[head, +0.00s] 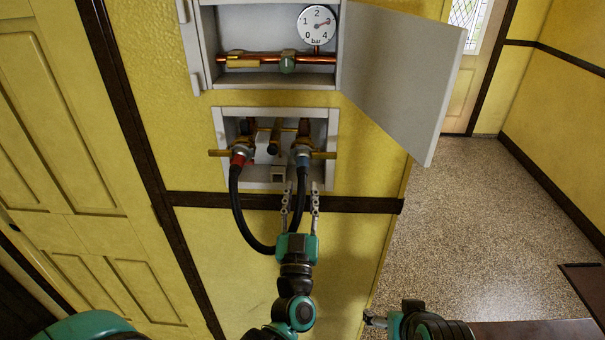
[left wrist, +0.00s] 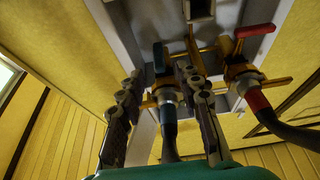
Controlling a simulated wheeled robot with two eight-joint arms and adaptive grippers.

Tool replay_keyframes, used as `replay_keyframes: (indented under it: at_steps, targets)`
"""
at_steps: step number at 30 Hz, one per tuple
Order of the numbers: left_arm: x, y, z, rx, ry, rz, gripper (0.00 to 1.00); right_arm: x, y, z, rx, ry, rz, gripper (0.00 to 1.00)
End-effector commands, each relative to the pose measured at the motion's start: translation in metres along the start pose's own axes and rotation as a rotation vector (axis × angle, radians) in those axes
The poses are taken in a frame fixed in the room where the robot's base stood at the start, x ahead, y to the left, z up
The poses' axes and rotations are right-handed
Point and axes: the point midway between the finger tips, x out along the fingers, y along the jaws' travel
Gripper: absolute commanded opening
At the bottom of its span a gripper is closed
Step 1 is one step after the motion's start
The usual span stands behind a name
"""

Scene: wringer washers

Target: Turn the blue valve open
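The blue valve (head: 303,150) sits on the right side of the recessed wall box, with a blue collar and a black hose below it. In the left wrist view its blue lever (left wrist: 159,57) shows between my finger tips. The red valve (head: 240,152) is to its left in the head view; its red lever (left wrist: 256,30) is at right in the wrist view. My left gripper (head: 302,190) points up from below, open, its fingers on either side of the blue valve's hose. Contact with the lever cannot be told. My right gripper (head: 374,320) is low at right; its fingers are unclear.
The recessed box (head: 219,125) has a pale frame close around the valves. Above it, an open cabinet holds a pressure gauge (head: 317,24) and copper pipe. Its grey door (head: 400,75) swings out to the right. The speckled floor beyond is clear.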

Motion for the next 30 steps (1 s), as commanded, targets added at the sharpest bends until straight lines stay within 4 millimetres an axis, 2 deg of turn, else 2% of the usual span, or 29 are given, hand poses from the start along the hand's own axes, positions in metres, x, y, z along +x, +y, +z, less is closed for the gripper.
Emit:
replay_keyframes:
  at_steps: [3,6,23,27,30]
  targets:
    - [-0.014,0.001,0.0,-0.002,0.0,0.001,0.34,0.0,0.0,0.0,0.0,0.0,0.0,0.84]
    - [-0.02,0.0,0.0,0.0,-0.001,0.001,0.34,0.0,0.0,0.0,0.0,0.0,0.0,0.84]
    - [-0.019,0.001,0.0,-0.001,-0.013,0.022,0.34,0.001,0.0,0.001,0.0,0.0,0.0,0.84]
    - [-0.017,0.007,0.006,0.0,-0.103,0.139,0.34,0.005,0.0,0.004,0.0,0.0,0.0,0.84]
    - [-0.027,0.006,0.023,0.004,-0.255,0.243,0.34,0.01,0.0,0.007,0.0,0.0,0.0,0.84]
